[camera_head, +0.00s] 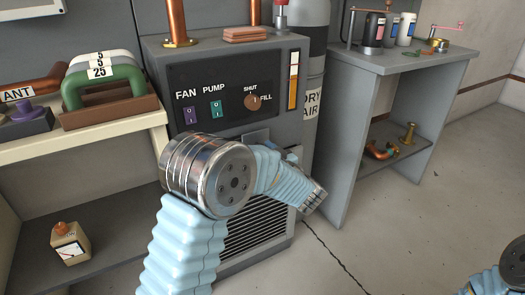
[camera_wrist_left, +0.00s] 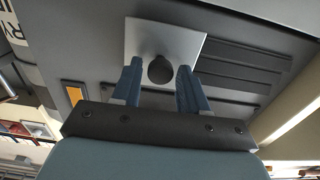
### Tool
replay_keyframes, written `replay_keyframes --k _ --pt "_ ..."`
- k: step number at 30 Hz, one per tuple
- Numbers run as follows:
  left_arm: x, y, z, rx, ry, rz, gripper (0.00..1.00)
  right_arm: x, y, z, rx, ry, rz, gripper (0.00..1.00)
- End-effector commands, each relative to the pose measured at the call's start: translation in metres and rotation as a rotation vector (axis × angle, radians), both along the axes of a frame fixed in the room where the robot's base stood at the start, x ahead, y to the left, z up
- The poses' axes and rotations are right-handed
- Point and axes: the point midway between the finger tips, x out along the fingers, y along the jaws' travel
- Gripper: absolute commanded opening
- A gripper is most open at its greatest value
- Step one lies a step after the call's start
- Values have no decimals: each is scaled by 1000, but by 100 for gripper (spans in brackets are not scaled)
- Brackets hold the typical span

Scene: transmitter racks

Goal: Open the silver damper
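The silver damper (camera_wrist_left: 190,45) is a light plate with a dark round knob (camera_wrist_left: 160,70) on the grey cabinet front, seen rotated in the left wrist view. In the head view only a bit of a plate (camera_head: 256,136) shows behind my left arm. My left gripper (camera_wrist_left: 159,66) has its two blue fingers apart, one on each side of the knob in the picture. Whether they touch it I cannot tell. In the head view my left arm hides most of the gripper. My right gripper is out of view; only part of the right arm shows at bottom right.
The grey cabinet (camera_head: 225,60) carries fan and pump switches, a shut/fill knob (camera_head: 253,102) and a vent grille (camera_head: 255,245) below. A cream bench (camera_head: 95,140) stands left and a grey table (camera_head: 395,60) right. A grey cylinder (camera_head: 315,85) stands behind. The floor at right is clear.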

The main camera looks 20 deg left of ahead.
Motion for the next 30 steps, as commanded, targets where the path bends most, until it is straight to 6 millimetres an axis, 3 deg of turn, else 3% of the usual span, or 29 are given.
replay_keyframes --k 13,30 --pt "-5 -7 0 0 1 -2 53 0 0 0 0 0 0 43" --pt "-81 -97 -1 0 1 -3 53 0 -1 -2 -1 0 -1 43"
